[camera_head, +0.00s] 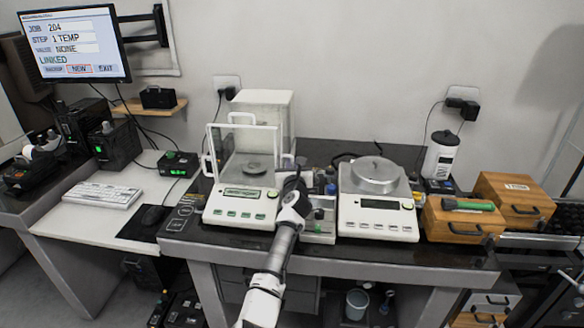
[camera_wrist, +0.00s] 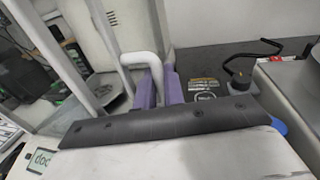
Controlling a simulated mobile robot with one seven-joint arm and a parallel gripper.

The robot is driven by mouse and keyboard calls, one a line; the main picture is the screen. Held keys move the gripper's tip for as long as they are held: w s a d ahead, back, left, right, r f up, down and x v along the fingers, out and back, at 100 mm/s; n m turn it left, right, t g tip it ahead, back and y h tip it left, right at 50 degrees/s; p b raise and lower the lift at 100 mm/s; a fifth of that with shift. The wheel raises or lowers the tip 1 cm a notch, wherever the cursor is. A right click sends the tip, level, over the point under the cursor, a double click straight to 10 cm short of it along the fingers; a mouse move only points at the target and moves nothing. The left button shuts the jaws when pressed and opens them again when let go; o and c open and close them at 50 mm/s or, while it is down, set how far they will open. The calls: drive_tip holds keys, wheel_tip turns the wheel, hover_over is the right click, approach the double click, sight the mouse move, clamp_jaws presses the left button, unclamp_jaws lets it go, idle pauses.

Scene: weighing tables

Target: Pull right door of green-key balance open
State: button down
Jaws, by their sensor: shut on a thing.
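The green-key balance (camera_head: 240,207) stands on the dark weighing table, with a glass draft shield around its round pan (camera_head: 255,168). My arm reaches up to its right side, and my gripper (camera_head: 294,184) is there. In the wrist view my gripper's purple fingers (camera_wrist: 161,86) are shut on the white loop handle (camera_wrist: 140,58) of the right door. The door's glass and white frame (camera_wrist: 105,35) show to the left of the fingers. My arm hides part of the right door in the head view, and I cannot tell how far it stands open.
A second balance (camera_head: 378,213) with a round steel pan stands close to the right of my arm. Small bottles on a tray (camera_head: 318,236) sit between the balances. Wooden boxes (camera_head: 464,219) stand at the right. A keyboard (camera_head: 102,195) lies on the left table.

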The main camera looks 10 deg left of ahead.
drive_tip(key=c, duration=1.6)
unclamp_jaws()
drive_tip(key=shift+c, duration=0.2)
drive_tip(key=s+d+b, duration=0.1)
drive_tip(key=s+d, duration=0.1)
drive_tip(key=s, duration=1.1)
drive_tip(key=shift+s+d+b, duration=0.3)
drive_tip(key=shift+d+b, duration=0.05)
drive_tip(key=shift+b, duration=0.05)
